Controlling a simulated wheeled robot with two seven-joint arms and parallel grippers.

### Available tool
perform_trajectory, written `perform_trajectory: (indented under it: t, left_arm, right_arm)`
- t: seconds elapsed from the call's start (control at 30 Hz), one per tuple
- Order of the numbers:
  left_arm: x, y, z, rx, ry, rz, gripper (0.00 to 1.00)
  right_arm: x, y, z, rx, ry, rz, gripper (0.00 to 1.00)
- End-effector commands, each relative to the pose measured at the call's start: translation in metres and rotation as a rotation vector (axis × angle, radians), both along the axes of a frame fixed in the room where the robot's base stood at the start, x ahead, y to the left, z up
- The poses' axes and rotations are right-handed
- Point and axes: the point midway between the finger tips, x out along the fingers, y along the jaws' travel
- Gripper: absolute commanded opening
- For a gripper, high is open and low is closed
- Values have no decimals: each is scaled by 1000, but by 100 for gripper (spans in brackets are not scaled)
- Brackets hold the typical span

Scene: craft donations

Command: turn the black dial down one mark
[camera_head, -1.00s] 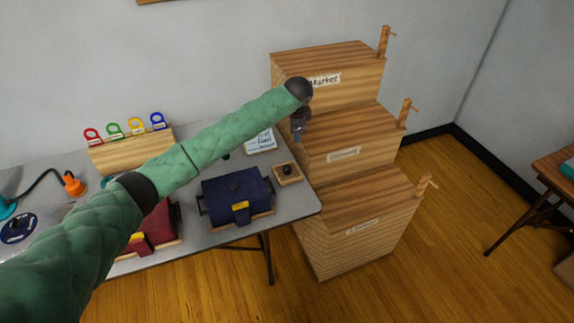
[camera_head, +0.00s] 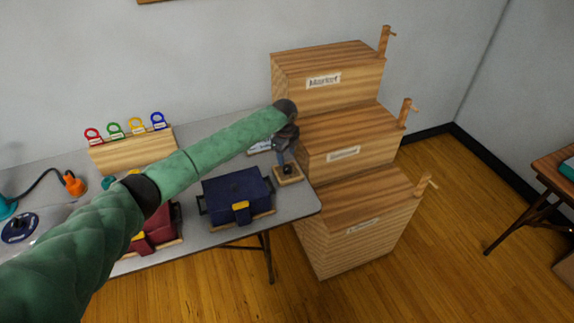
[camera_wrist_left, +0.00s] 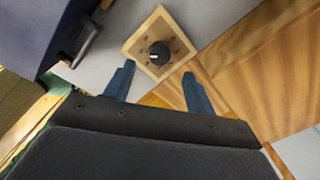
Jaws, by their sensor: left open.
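The black dial (camera_wrist_left: 159,54) sits on a square wooden base (camera_wrist_left: 141,37) with small dark marks around the knob; a pale pointer line shows on its top. In the head view the dial (camera_head: 288,170) is near the table's right end, right of the navy case. My left gripper (camera_wrist_left: 158,85) is open and empty. In the left wrist view its two blue-grey fingers point toward the base, one on each side and short of the knob. In the head view my left gripper (camera_head: 284,159) hangs just above and behind the dial, partly covering it. My right gripper is not in view.
A navy case (camera_head: 236,193) with a yellow latch stands close left of the dial. A red case (camera_head: 160,228) is further left. Stacked wooden bins (camera_head: 345,135) with labels rise right beside the table's end. A white card (camera_head: 259,147) lies behind, partly covered by my arm.

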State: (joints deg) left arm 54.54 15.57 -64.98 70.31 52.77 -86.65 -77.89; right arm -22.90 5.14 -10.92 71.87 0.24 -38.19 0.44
Motion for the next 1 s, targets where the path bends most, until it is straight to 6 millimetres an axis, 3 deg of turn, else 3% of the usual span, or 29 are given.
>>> perform_trajectory:
  t: [0.43, 0.87, 1.0]
  left_arm:
    - [2, -2, -54, 1, 2, 3, 55]
    - [3, -2, -65, 0, 1, 3, 55]
    - [3, -2, -64, 0, 1, 3, 32]
  right_arm:
    - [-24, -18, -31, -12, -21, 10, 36]
    - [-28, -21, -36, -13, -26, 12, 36]
    - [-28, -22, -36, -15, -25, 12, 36]
